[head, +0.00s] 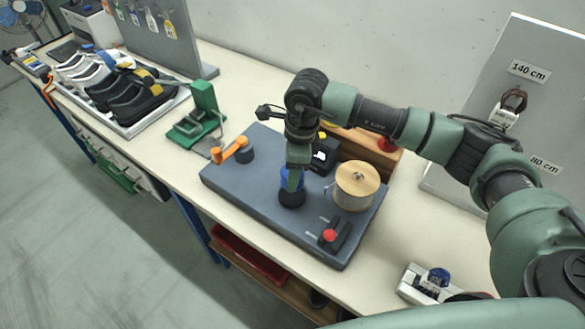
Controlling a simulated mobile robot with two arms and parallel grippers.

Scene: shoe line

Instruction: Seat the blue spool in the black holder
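The blue spool (284,181) stands upright at the middle of the grey board, in or just above the black holder (291,198). A gripper finger in front hides part of it, and I cannot tell how deep it sits. My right gripper (294,182) points straight down at the spool, with a green finger along its near side. The other finger is hidden, so I cannot tell whether the gripper is closed on the spool. My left gripper is not in view.
The grey board (245,190) also carries a large tan thread reel (356,186), an orange lever (230,150) and a red-knobbed lever (331,236). A white rack (417,284) with a blue item (438,277) lies front right. A green fixture (201,115) and shoe tray (128,128) stand left.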

